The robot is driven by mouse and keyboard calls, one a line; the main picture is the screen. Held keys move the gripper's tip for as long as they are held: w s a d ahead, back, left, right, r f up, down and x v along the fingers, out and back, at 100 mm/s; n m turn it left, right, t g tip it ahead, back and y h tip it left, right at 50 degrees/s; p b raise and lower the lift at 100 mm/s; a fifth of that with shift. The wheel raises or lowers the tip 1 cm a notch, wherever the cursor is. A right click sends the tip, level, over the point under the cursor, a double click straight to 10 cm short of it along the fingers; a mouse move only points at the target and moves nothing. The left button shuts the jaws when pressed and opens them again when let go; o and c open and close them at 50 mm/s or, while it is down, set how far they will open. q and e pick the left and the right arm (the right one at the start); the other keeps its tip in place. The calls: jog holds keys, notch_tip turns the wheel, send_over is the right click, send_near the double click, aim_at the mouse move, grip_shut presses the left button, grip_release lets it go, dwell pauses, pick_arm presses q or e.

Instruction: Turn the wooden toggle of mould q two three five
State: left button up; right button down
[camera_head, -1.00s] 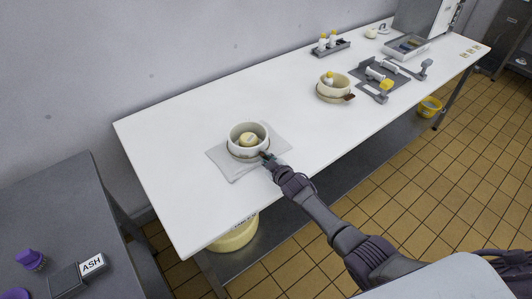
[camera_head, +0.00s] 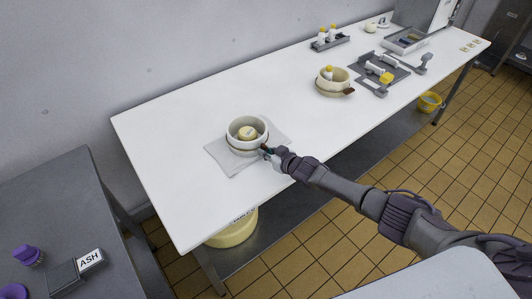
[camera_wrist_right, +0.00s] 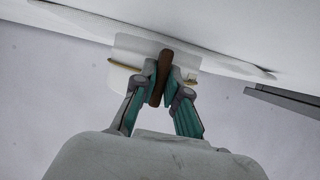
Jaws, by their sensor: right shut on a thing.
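The near round cream mould (camera_head: 238,143) stands on a grey cloth (camera_head: 222,160) on the white table, with a pale yellow piece (camera_head: 247,132) inside it. I cannot read any number on it. My right gripper (camera_head: 267,152) is at the mould's right front side. In the right wrist view the brown wooden toggle (camera_wrist_right: 163,68) lies between the teal fingers of the right gripper (camera_wrist_right: 161,85), which are shut on it. The mould's pale wall (camera_wrist_right: 128,75) shows behind the fingers. A second mould (camera_head: 325,89) with its own brown toggle (camera_head: 348,91) stands farther right. My left gripper is out of view.
The white table (camera_head: 180,120) is clear around the cloth. A grey tray of tools (camera_head: 376,77) and a bottle rack (camera_head: 329,43) stand farther back. A yellow bucket (camera_head: 234,232) is under the table. A grey side table (camera_head: 60,210) holds an ASH sign (camera_head: 89,259).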

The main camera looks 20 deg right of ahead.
jog(key=shift+r, duration=0.1)
jog(key=c, duration=1.2)
grip_release()
jog(key=shift+s+d, duration=0.1)
jog(key=shift+s, duration=0.3)
jog(key=v, duration=1.1)
jog(key=shift+r, duration=0.1)
